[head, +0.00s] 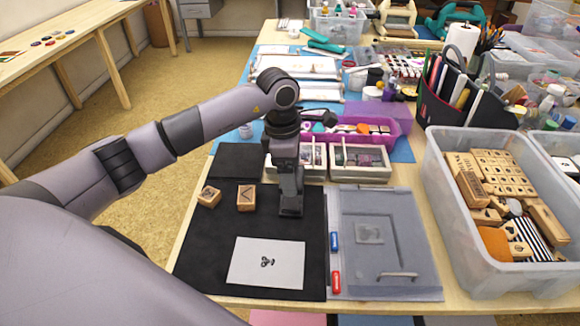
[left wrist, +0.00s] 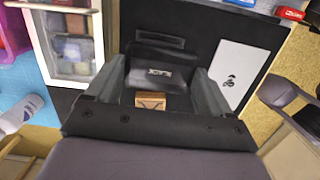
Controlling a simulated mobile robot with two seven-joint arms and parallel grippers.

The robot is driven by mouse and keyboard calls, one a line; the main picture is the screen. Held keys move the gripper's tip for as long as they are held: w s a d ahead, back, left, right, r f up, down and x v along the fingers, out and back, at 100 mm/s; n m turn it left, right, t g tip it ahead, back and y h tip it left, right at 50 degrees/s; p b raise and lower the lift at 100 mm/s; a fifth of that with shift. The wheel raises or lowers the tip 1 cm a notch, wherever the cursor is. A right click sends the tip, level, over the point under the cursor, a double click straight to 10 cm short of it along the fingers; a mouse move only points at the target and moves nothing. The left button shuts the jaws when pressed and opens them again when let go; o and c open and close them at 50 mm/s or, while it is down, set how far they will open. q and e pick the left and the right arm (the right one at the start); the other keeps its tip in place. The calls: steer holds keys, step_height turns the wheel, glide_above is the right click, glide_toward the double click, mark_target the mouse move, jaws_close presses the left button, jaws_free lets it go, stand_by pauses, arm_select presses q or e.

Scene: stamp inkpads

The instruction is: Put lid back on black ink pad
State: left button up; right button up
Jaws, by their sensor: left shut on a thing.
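My left gripper (head: 290,212) is low over the black mat, shut on a small black piece that looks like the ink pad's lid. In the left wrist view this black lid (left wrist: 148,77) lies between the fingers and bears a small pale label. Just beyond it, close by, is another dark rectangular shape (left wrist: 160,40), perhaps the ink pad's base; black on black makes the edge between them hard to tell. In the head view the gripper hides most of both. My right gripper is in neither view.
A wooden chevron stamp (head: 246,198) and another wooden stamp (head: 209,196) stand left of the gripper. A stamped white paper (head: 266,263) lies nearer me. Ink trays (head: 361,175) stand behind, a grey board (head: 400,240) and a clear bin (head: 470,270) to the right.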

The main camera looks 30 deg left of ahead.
mark_target(292, 200)
arm_select(q)
steer(key=shift+f, duration=0.15)
step_height(292, 200, down, 4)
steer(key=b, duration=0.3)
steer(key=shift+r, duration=0.25)
steer(key=shift+f+b, duration=0.75)
steer(key=shift+f, duration=0.15)
stand_by(0.9)
steer(key=shift+f+b, duration=0.35)
steer(key=shift+b, duration=0.15)
